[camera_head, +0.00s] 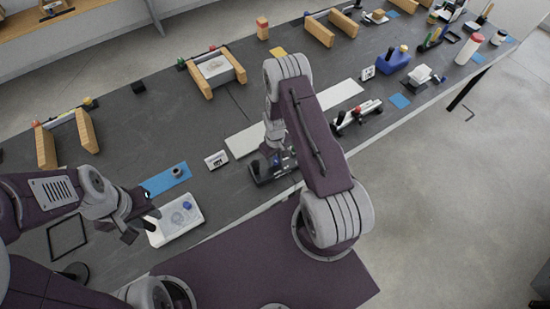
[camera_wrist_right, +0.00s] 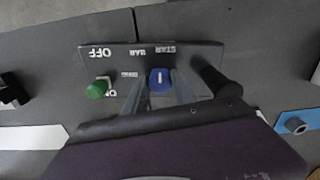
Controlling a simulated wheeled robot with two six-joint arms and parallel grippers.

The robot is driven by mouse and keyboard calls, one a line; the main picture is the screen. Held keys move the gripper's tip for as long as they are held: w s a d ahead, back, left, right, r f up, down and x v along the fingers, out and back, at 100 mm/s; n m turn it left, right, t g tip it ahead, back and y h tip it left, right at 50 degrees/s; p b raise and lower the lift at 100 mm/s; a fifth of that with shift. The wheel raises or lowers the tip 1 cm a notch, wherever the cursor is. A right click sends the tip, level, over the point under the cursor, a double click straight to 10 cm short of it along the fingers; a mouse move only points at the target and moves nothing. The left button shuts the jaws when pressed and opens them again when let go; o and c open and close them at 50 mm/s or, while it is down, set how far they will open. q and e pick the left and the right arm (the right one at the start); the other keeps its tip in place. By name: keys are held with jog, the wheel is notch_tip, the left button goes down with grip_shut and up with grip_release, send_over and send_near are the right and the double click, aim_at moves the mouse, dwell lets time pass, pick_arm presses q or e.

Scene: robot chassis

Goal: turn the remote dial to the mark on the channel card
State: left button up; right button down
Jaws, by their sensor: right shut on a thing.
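A dark remote panel (camera_wrist_right: 190,60) shows in the wrist view with upside-down labels; I read OFF, BAR, STAR and RING. Its blue dial (camera_wrist_right: 161,80) has a white line that lies about upright in the picture, toward the row with STAR. My right gripper (camera_wrist_right: 160,88) is shut on the dial, one finger on each side. In the head view the remote (camera_head: 262,172) is partly hidden by my right arm. A small white card (camera_head: 216,160) lies left of it; its mark is too small to read. My left gripper (camera_head: 140,228) is open and empty beside a white board (camera_head: 165,236).
On the remote, a green knob (camera_wrist_right: 97,90) and a black upright handle (camera_wrist_right: 218,82) stand either side of the dial. A blue mat (camera_head: 160,184) with a grey ring lies near the white board. A long white strip (camera_head: 340,95) runs behind my right arm.

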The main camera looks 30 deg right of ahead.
aim_at(275, 159)
jog(key=shift+m, duration=0.4)
dwell(1.1)
jog(key=c, duration=1)
grip_release()
jog(key=shift+r, duration=0.1)
notch_tip(275, 159, up, 8)
jog(key=shift+r+b, duration=0.1)
jog(key=shift+b, duration=1.05)
jog(key=shift+r, duration=0.4)
